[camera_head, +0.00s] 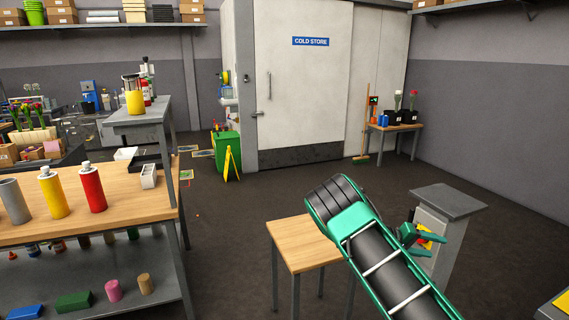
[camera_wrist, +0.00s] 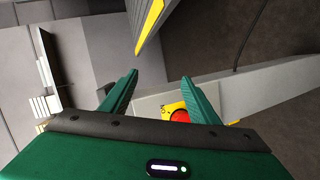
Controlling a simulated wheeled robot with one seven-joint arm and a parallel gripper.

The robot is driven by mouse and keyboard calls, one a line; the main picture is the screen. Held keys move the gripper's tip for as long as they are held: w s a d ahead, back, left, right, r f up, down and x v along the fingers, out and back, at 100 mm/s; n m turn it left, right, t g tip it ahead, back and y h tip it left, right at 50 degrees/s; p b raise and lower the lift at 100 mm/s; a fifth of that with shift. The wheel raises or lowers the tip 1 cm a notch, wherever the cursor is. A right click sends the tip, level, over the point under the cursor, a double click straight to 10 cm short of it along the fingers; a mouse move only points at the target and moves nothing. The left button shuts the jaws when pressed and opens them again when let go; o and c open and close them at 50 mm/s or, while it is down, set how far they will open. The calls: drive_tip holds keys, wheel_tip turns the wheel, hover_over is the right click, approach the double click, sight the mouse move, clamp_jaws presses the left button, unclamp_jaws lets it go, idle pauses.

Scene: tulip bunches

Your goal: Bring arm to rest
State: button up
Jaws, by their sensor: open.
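My arm, green and black, reaches up from the bottom right in the head view. My gripper (camera_head: 438,245) is at its side, in front of a grey pedestal (camera_head: 450,200). In the wrist view my gripper (camera_wrist: 160,80) has its two green fingers apart, with nothing held between them. The button's yellow plate (camera_head: 425,237) is partly covered by my gripper in the head view. I cannot tell the exact gap to it.
A small wooden table (camera_head: 297,240) stands beside my arm. A workbench (camera_head: 125,195) with bottles is at the left. A yellow-edged grey object (camera_wrist: 150,28) shows at the top of the wrist view. Open floor (camera_head: 250,200) lies toward the cold store door (camera_head: 300,90).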

drive_tip(key=s+d+r+m+g+y, duration=0.15)
drive_tip(key=s+r+y, duration=0.3)
drive_tip(key=s, duration=0.65)
drive_tip(key=s+d+r+m+g+y, duration=0.15)
drive_tip(key=s+r+m+y, duration=0.35)
drive_tip(key=s, duration=0.6)
drive_tip(key=s+a+r+y, duration=0.1)
drive_tip(key=s+a, duration=0.3)
drive_tip(key=s, duration=0.4)
drive_tip(key=s+a+r+n+t+y, duration=0.1)
drive_tip(key=s+a+r, duration=0.3)
drive_tip(key=s, duration=0.5)
drive_tip(key=s+a+r+n+t+y, duration=0.1)
drive_tip(key=s+a+r+y, duration=0.2)
drive_tip(key=s+a, duration=0.3)
drive_tip(key=s, duration=0.3)
drive_tip(key=shift+r, duration=0.2)
